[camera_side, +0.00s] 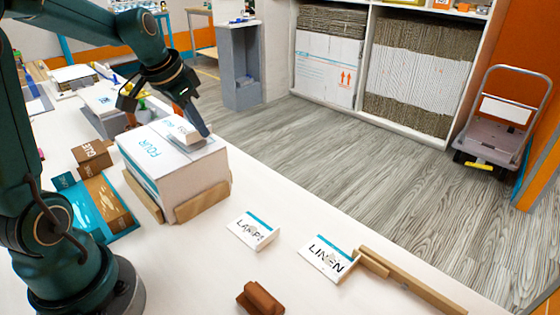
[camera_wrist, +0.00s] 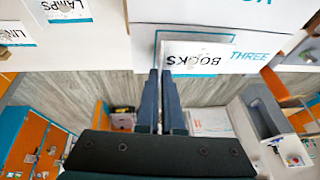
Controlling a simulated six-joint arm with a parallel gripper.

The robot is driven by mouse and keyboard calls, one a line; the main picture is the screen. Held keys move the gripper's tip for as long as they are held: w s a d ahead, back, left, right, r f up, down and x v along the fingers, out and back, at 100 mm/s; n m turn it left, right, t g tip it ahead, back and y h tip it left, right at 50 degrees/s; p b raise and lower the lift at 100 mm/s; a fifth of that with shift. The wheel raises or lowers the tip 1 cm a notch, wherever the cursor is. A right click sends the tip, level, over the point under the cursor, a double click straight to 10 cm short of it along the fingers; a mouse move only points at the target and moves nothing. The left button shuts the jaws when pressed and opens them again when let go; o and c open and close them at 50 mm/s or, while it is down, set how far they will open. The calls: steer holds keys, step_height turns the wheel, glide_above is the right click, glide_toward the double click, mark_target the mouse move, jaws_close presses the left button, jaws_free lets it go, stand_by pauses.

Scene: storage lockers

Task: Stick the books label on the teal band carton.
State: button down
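The white carton (camera_side: 152,152) stands on the table between tan corner pieces. I cannot tell whether the label touches the carton.
The lamps label (camera_side: 253,230) and linen label (camera_side: 328,257) lie on the table in front right of the carton.

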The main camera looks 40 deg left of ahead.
steer(key=shift+f, duration=0.2)
steer(key=shift+f, duration=0.35)
steer(key=c, duration=1)
jaws_free()
